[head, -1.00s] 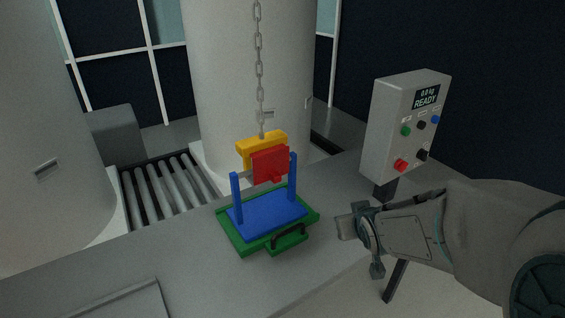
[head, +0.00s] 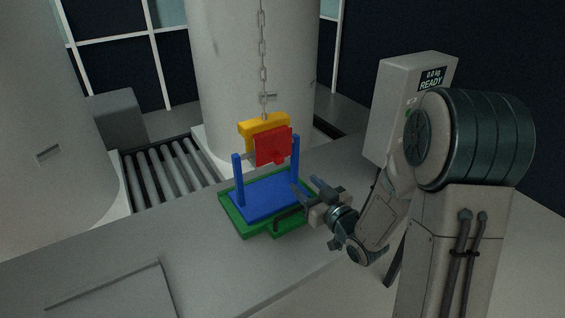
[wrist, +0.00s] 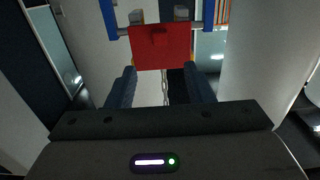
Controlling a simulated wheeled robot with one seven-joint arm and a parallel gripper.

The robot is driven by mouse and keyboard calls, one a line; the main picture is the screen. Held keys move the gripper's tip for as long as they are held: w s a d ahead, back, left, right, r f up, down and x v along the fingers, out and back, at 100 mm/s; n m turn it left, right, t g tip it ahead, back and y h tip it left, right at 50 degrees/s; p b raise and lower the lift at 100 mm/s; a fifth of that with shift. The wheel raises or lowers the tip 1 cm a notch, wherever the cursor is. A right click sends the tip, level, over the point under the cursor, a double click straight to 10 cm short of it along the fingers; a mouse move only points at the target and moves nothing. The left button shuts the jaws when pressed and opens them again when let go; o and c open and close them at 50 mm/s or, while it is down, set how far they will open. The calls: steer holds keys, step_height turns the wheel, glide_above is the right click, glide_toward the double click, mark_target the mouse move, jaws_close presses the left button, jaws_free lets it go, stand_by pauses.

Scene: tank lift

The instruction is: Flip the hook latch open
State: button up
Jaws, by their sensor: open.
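The hook latch shows as a red plate (head: 273,147) with a small knob at its lower edge. It sits in front of a yellow hook block (head: 254,127) hanging from a chain (head: 262,60). A blue frame (head: 268,196) with two posts and a crossbar stands on a green tray (head: 234,222). My gripper (head: 308,187) is open and empty, in front of and below the red plate, near the right post. In the wrist view the red plate (wrist: 161,46) lies beyond and between my two fingers (wrist: 163,84), apart from them.
A grey control box (head: 388,105) reading READY stands at the right, partly hidden by my arm. A roller conveyor (head: 165,180) and a large pale tank (head: 250,90) are behind.

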mark_target(281, 161)
steer(key=p+x, duration=0.2)
steer(key=x, duration=1)
jaws_close()
steer(key=shift+r, duration=0.1)
